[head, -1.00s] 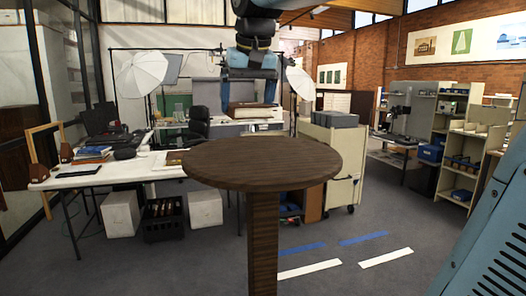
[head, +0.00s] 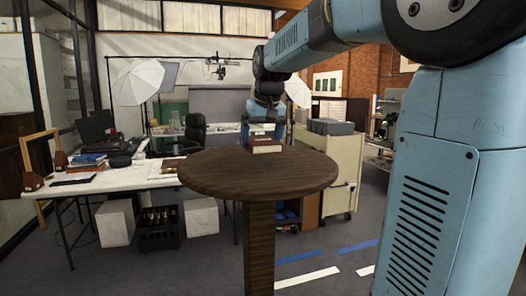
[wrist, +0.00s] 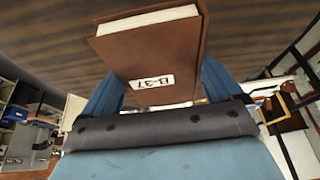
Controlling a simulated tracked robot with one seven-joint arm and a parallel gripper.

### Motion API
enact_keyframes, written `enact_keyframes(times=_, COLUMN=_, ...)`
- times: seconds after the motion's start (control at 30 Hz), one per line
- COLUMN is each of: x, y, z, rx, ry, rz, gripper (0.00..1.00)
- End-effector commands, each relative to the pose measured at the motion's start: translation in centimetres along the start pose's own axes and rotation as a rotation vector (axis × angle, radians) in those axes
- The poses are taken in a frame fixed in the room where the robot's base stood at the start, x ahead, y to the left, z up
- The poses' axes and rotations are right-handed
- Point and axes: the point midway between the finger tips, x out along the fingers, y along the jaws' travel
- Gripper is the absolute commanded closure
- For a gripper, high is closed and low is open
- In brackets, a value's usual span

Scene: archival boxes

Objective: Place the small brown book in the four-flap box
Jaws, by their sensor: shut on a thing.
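The small brown book (head: 265,147) is in my gripper (head: 264,131), at the far edge of the round wooden table. In the wrist view the book (wrist: 165,55) shows its brown cover, pale page edges and a white label reading B-37. My gripper's blue fingers (wrist: 160,88) are on either side of it, shut on it. The dark wood of the tabletop lies behind the book there. I cannot tell whether the book touches the table. I cannot make out a four-flap box in either view.
The round table (head: 255,183) is bare in front of the book. A long white table (head: 110,182) with scattered items stands to the left. A cream cart (head: 335,160) bearing grey boxes (head: 330,126) stands behind to the right. A black crate (head: 159,228) is on the floor.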

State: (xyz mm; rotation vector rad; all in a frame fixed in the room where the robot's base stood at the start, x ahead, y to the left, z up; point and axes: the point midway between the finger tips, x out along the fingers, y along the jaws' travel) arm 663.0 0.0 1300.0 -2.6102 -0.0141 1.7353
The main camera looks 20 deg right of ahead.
Motion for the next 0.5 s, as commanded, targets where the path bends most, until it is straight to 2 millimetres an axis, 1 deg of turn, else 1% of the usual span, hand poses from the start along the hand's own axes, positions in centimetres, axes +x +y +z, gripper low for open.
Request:
enact_keyframes(times=0.13, x=0.7, y=0.3, z=-0.1, rx=0.001, ry=-0.001, rz=0.0, gripper=0.72)
enact_keyframes(times=0.2, x=1.4, y=0.7, z=-0.3, rx=0.002, ry=0.0, rz=0.001, gripper=0.72)
enact_keyframes(times=0.4, x=3.8, y=0.6, z=0.8, rx=0.0, ry=-0.002, rz=0.001, gripper=0.72)
enact_keyframes(times=0.5, x=4.0, y=0.6, z=0.9, rx=0.0, ry=0.0, rz=0.001, gripper=0.72)
